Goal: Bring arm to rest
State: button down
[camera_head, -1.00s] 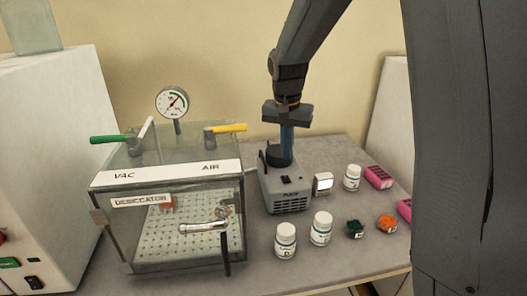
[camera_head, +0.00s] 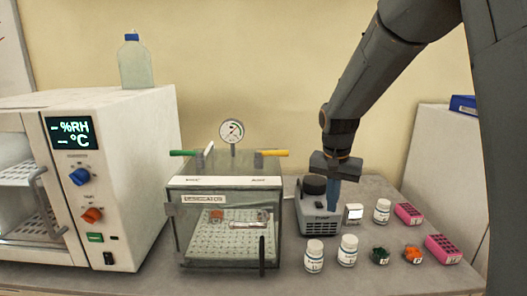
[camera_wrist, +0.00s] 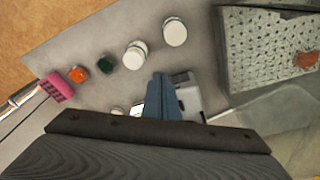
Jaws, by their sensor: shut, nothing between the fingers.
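My gripper (camera_head: 334,192) hangs from my arm at the right of the desiccator, with its blue fingers pointing down and together. It holds nothing. In the head view it overlaps the small grey pump (camera_head: 318,222), in front of or above it; whether they touch I cannot tell. In the wrist view the shut blue fingers (camera_wrist: 161,85) point over the bench, with the pump (camera_wrist: 186,95) partly hidden beside them.
The glass desiccator (camera_head: 224,183) stands left of the pump, with a humidity cabinet (camera_head: 145,165) further left. White bottles (camera_head: 314,256), a green item (camera_head: 380,256), an orange item (camera_head: 412,255) and pink racks (camera_head: 443,249) stand on the right of the bench.

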jog(key=s+f+n+b, duration=0.2)
jog(key=s+f, duration=0.4)
jog(key=s, duration=0.4)
jog(key=s+f+n+b, duration=0.3)
jog(key=s+f, duration=0.3)
jog(key=s, duration=0.4)
jog(key=shift+n+y, duration=0.4)
